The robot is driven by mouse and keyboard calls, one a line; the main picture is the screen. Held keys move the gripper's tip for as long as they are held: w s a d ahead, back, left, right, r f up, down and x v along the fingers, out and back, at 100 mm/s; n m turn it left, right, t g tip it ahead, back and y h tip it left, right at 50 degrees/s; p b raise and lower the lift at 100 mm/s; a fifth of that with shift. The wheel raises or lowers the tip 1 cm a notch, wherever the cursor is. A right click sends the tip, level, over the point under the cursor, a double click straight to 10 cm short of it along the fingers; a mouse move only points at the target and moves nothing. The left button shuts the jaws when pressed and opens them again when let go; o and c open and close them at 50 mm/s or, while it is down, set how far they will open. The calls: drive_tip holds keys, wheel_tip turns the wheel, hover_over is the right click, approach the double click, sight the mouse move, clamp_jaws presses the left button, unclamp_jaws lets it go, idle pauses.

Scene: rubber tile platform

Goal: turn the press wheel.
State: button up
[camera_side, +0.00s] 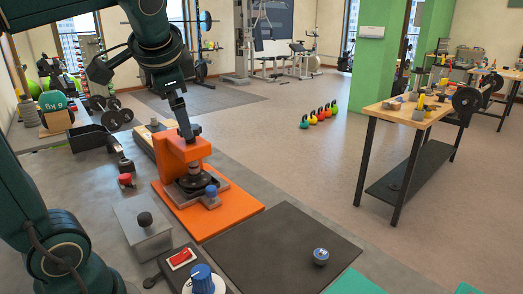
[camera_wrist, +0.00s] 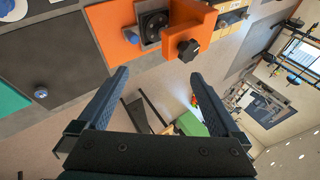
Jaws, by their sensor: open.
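The orange press (camera_side: 175,152) stands on an orange base plate, and its frame also shows in the wrist view (camera_wrist: 200,15). The black lobed press wheel (camera_wrist: 188,50) is on the press's outer face in the wrist view. In the side view the wheel is hard to tell from the dark gripper. A dark round part (camera_side: 195,181) and a blue knob (camera_side: 211,190) sit at the press's foot. My gripper (camera_side: 188,128) is just above the press top. In the wrist view my gripper (camera_wrist: 158,74) is open and empty, with the wheel beyond its right fingertip, apparently apart from it.
A grey box with a black ball knob (camera_side: 145,219) and a blue dial (camera_side: 202,277) are in front of the press. A dark mat (camera_side: 275,245) with a small blue-topped knob (camera_side: 320,256) lies to the right. A black tray (camera_side: 89,138) is behind left.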

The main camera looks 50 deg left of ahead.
drive_tip(key=w+a+f+m+g+y, duration=0.1)
drive_tip(key=a+f+m+g+y, duration=0.25)
drive_tip(key=a, duration=0.35)
drive_tip(key=m+g+y, duration=0.4)
drive_tip(key=m+y, duration=0.3)
drive_tip(key=m, duration=0.1)
hover_over(196, 135)
drive_tip(key=s+d, duration=0.1)
drive_tip(key=s, duration=0.1)
wheel_tip(196, 135, down, 3)
drive_tip(key=f, duration=0.1)
drive_tip(key=w+f+m, duration=0.1)
drive_tip(key=w+f+m+t+y, duration=0.1)
drive_tip(key=f, duration=0.1)
drive_tip(key=shift+d, duration=0.25)
drive_tip(key=shift+w+f+m+t, duration=0.1)
drive_tip(key=shift+f+m+t, duration=0.15)
drive_tip(key=shift+f, duration=0.2)
drive_tip(key=shift+a+f, duration=0.1)
drive_tip(key=shift+a, duration=0.05)
drive_tip(key=shift+s+a, duration=0.15)
drive_tip(key=shift+a, duration=1)
drive_tip(key=shift+s+a, duration=0.15)
drive_tip(key=shift+a, duration=1)
drive_tip(key=c, duration=1.3)
